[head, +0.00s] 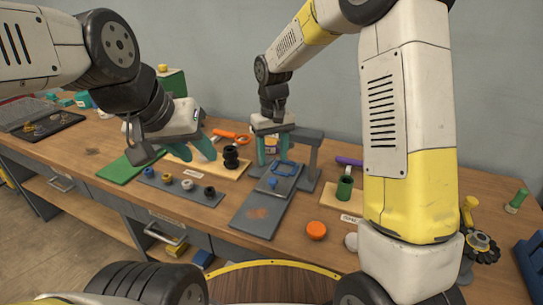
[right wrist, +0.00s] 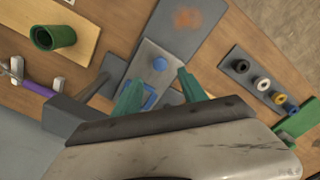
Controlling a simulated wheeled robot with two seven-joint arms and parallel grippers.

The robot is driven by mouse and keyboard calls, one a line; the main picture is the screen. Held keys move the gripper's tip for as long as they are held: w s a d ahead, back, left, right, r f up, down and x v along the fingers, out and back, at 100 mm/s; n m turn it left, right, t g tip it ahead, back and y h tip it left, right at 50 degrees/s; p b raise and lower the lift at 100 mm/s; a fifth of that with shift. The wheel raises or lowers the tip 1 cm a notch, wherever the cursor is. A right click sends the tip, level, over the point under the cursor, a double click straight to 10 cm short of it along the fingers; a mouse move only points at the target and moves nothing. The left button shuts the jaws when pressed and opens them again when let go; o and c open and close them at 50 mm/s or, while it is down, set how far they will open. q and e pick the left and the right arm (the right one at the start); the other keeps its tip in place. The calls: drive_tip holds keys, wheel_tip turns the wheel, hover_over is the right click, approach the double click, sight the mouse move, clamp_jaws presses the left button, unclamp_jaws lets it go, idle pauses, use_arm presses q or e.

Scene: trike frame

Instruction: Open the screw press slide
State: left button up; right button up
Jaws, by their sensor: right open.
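The screw press has a long dark grey base (head: 250,222) with an orange round mark on its bare front part, and a grey upright frame (head: 312,160) at its back. Its lighter grey slide (right wrist: 172,52) lies on the base, with a blue knob (head: 271,183) and a blue square outline on top. My right gripper (head: 272,160) is open above the slide's back part, its green fingers apart. In the right wrist view the blue knob (right wrist: 159,64) lies between and beyond the fingertips, with no visible grip. My left gripper (head: 198,157) is open and empty to the left, above a wooden board.
The wooden board bears a black ring stack (head: 231,158). A grey tray with several rings (head: 182,188) stands left of the press. An orange knob-like piece (head: 316,230) and a green cup (head: 344,188) are to the right. A green mat (head: 125,168) lies further left.

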sight(273, 179)
drive_tip(key=shift+w+f, duration=0.15)
drive_tip(key=shift+f, duration=0.15)
wheel_tip(273, 179, down, 7)
drive_tip(key=shift+f, duration=0.15)
clamp_jaws()
idle(1.4)
